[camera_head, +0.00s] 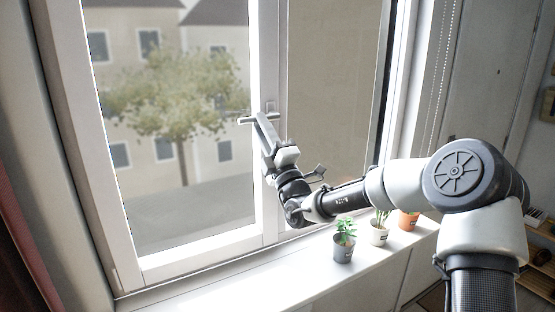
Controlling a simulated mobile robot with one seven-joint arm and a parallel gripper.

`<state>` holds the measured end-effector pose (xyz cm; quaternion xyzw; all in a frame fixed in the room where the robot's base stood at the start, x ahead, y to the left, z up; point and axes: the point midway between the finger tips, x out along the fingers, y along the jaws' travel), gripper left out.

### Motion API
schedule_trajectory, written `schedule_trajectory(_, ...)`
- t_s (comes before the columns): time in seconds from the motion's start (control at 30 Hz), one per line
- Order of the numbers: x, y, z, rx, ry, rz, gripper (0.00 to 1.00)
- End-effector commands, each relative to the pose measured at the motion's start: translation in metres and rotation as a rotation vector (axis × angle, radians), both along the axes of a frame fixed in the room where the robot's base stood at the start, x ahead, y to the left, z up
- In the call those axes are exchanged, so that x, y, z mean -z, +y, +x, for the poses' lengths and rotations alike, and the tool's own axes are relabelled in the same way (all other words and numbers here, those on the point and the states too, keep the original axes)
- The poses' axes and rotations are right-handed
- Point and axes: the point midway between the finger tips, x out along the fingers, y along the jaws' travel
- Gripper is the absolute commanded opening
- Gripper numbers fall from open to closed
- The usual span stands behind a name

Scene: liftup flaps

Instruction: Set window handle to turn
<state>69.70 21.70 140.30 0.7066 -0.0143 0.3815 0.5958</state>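The window (190,245) has a white frame, and its left pane looks out on a tree and houses. The window handle (248,120) is a small grey lever on the middle upright. It lies roughly level and points left. My gripper (262,120) is up against the handle, its end overlapping the handle's right part. The handle's base is partly hidden behind my gripper. The fingers are too small and edge-on to show whether they are closed on the handle.
Several small potted plants stand on the white sill below my arm: a grey pot (343,253), a white pot (379,236) and an orange pot (408,221). A bead chain (444,60) hangs at the right. The left part of the sill is clear.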

Motion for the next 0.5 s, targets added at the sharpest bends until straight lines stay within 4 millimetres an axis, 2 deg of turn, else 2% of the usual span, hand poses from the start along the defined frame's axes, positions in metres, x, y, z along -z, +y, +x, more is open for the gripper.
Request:
schedule_trajectory(0.03,0.010,-0.007,-0.008,0.001,0.003,-0.002,0.21)
schedule_trajectory(0.3,0.047,-0.035,-0.056,0.001,0.004,0.000,0.21)
schedule_trajectory(0.5,0.068,-0.053,-0.084,0.002,0.002,0.002,0.21)
